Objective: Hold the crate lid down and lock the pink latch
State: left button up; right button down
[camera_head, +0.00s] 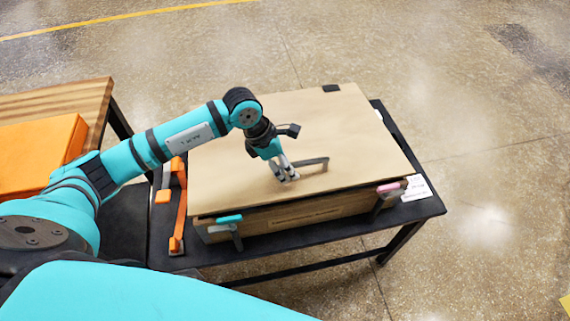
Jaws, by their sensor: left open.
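The crate lid (345,120) is a flat tan panel lying on the wooden crate (285,219). The pink latch (388,188) is at the right of the crate's front edge, on a dark bracket. A teal latch (229,219) is at the left of the same edge. My left gripper (286,177) is open and points down at the middle of the lid, beside the dark lid handle (312,162). I cannot tell whether its fingertips touch the lid. My right gripper is not in view.
The crate stands on a black table (425,206). White labels (413,188) lie near its right edge. Orange brackets (178,205) are left of the crate. A wooden table (60,98) with an orange box (40,150) is farther left. The floor to the right is clear.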

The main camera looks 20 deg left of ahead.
pick_arm(q)
jog(key=shift+f, duration=0.1)
grip_shut()
dwell(0.4)
